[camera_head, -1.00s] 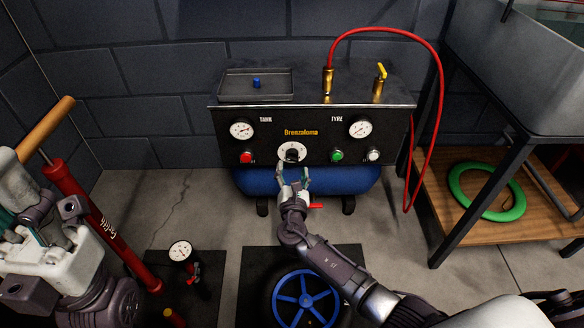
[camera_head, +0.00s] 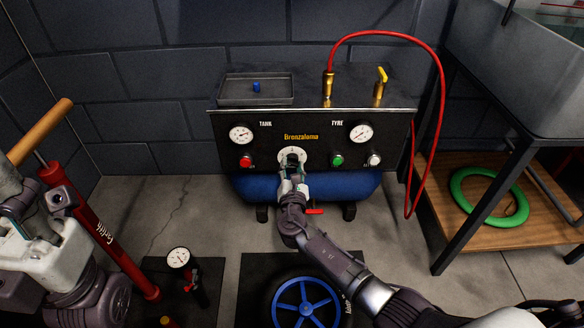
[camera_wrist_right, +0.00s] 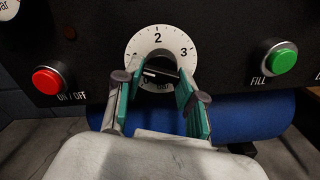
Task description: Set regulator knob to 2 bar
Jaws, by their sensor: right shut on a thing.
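The regulator knob (camera_wrist_right: 160,66) is black and sits at the centre of a white dial (camera_wrist_right: 157,37) numbered up to 3, with 2 at the top. Its white mark points to the left, on the low side of the dial near 0. My right gripper (camera_wrist_right: 154,82) has its teal-padded fingers on either side of the knob and is shut on it. In the head view, my right gripper (camera_head: 291,170) reaches the white dial (camera_head: 283,152) from below and partly hides it. My left gripper (camera_head: 22,215) is at the left edge, and its fingers are unclear.
The red ON/OFF button (camera_wrist_right: 48,80) is left of the dial and the green FILL button (camera_wrist_right: 277,60) is right of it. TANK (camera_head: 241,134) and TYRE (camera_head: 361,134) gauges flank the panel. A red hose (camera_head: 440,100) loops on the right. A red pump (camera_head: 100,230) stands left.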

